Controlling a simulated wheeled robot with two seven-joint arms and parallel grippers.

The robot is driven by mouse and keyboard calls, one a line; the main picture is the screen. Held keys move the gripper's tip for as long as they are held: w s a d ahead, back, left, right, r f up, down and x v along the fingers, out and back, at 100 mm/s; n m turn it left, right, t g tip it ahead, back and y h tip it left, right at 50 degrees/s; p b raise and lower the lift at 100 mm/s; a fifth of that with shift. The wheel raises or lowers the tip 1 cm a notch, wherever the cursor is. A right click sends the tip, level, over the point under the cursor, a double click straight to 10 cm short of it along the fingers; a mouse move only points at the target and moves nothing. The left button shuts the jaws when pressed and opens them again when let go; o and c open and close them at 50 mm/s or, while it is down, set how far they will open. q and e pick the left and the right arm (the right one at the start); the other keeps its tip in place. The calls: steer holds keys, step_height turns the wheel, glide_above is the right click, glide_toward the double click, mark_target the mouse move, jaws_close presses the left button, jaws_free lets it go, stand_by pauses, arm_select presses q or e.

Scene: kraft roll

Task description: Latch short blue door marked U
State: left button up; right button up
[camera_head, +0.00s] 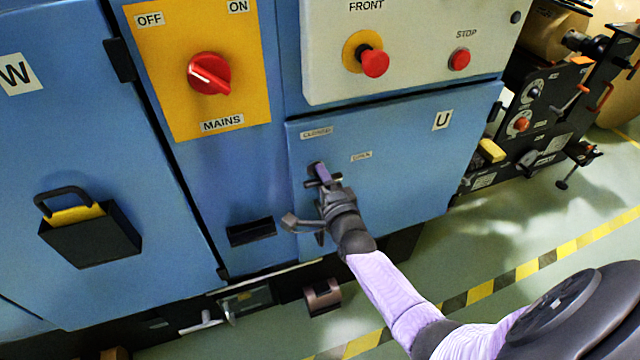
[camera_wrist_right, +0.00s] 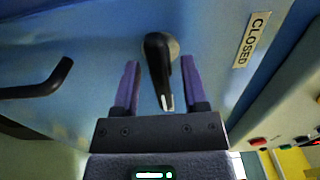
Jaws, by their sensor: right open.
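The short blue door marked U (camera_head: 415,165) stands at the lower right of the blue machine, below the white panel. It looks flush with the machine front. It carries a CLOSED label (camera_head: 317,133) and an OPEN label (camera_head: 361,156). My right gripper (camera_head: 318,176) is at the door's upper left, over the latch, and hides most of it. In the right wrist view the black latch lever (camera_wrist_right: 160,70) lies between the two purple fingers of my open right gripper (camera_wrist_right: 163,85), with gaps on both sides. The CLOSED label also shows there (camera_wrist_right: 251,40). My left gripper is not in view.
A yellow MAINS plate with a red switch (camera_head: 210,74) is up left. A white panel (camera_head: 420,45) with red buttons is above the door. A black handle (camera_head: 251,231) sits left of the gripper. Green floor with striped tape (camera_head: 480,293) lies in front.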

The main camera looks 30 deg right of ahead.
steer(key=shift+w, duration=0.1)
jaws_close()
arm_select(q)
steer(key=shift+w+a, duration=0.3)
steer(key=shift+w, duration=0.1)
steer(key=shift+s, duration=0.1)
arm_select(e)
steer(key=shift+n, duration=1.2)
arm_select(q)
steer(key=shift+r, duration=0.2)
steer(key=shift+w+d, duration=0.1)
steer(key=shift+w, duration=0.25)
